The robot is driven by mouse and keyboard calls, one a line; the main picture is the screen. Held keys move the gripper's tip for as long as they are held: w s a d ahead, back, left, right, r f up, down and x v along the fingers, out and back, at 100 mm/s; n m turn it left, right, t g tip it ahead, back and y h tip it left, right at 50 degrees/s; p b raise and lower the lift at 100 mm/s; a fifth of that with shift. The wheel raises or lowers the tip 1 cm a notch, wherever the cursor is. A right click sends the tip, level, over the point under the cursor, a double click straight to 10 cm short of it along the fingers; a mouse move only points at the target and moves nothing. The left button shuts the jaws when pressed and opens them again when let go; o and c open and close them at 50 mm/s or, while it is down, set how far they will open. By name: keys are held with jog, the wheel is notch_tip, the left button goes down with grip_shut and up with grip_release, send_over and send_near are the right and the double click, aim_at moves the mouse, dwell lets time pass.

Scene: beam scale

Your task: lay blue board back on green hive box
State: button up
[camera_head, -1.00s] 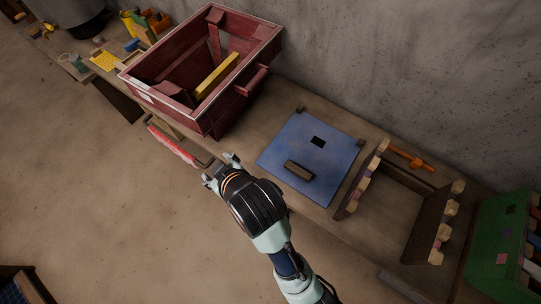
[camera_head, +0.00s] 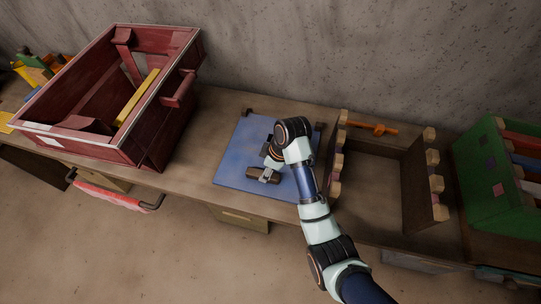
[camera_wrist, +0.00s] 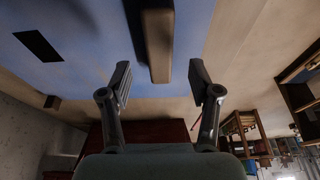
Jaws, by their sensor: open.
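The blue board (camera_head: 238,158) lies flat on the workbench, with a brown wooden handle block (camera_head: 262,174) on its top near the front. My gripper (camera_head: 268,176) is over the board at this handle. In the wrist view my gripper (camera_wrist: 160,85) is open, with one finger on each side of the handle (camera_wrist: 158,40), and the handle lies between and beyond the fingertips. Whether the fingers touch it I cannot tell. The wrist view also shows the blue board (camera_wrist: 85,30) and a dark rectangle on it. The green hive box (camera_head: 492,175) stands at the right end of the bench with coloured frames in it.
A large red box (camera_head: 150,140) with a yellow bar inside stands left of the board. A wooden rack (camera_head: 412,180) with pale knobs stands between board and green box. An orange tool (camera_head: 372,128) lies behind it. A red towel (camera_head: 112,195) hangs on the bench front.

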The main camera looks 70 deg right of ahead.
jog(key=b+x, duration=0.1)
jog(key=x, duration=0.3)
jog(key=shift+s+f, duration=0.15)
jog(key=shift+f, duration=0.5)
jog(key=shift+c, duration=0.3)
grip_shut()
